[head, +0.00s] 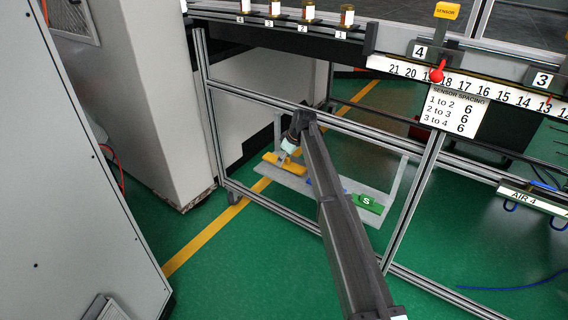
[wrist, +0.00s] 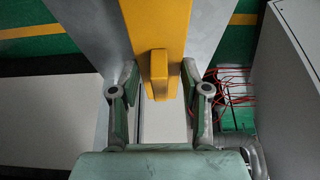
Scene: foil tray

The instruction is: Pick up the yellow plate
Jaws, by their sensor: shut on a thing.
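The yellow plate (head: 290,168) lies at the left end of a grey tray (head: 335,190) low behind the frame. In the wrist view the yellow plate (wrist: 156,25) runs down from the top edge, with a raised yellow block on its near end. My gripper (wrist: 160,78) has a finger on each side of this block and is shut on it. In the head view my gripper (head: 285,151) is at the plate, partly hidden by my arm. I cannot tell whether the plate is lifted off the tray.
A green plate marked S (head: 367,204) is at the tray's right end, with a blue piece partly hidden behind my arm. An aluminium frame (head: 412,205) surrounds the tray area. A grey cabinet (head: 140,90) stands to the left. Red cables (wrist: 232,90) show right in the wrist view.

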